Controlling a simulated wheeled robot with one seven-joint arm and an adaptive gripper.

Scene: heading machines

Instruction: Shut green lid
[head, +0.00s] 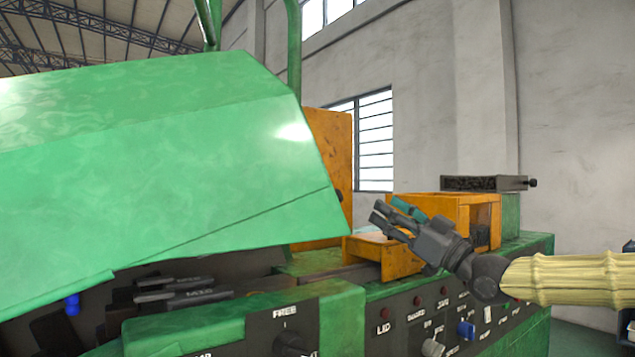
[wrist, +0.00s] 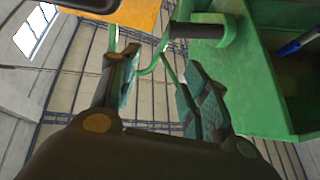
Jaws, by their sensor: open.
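The green lid (head: 170,160) fills the left of the head view. It is tilted up, with a dark gap between its lower edge and the machine body below. My gripper (head: 385,210) is right of the lid's right corner, apart from it in the picture, with its fingers pointing left. In the wrist view my gripper (wrist: 160,72) has its two fingers spread, with nothing held between them. A bent green tube (wrist: 168,62) and a dark cylinder (wrist: 198,30) show beyond the fingers. I cannot tell which part of the machine they belong to.
An orange housing (head: 465,212) stands behind my gripper, and an orange block (head: 385,254) sits below it. A front panel with a lever labelled FREE (head: 290,338) and several knobs runs along the bottom. Green posts (head: 294,50) rise behind the lid.

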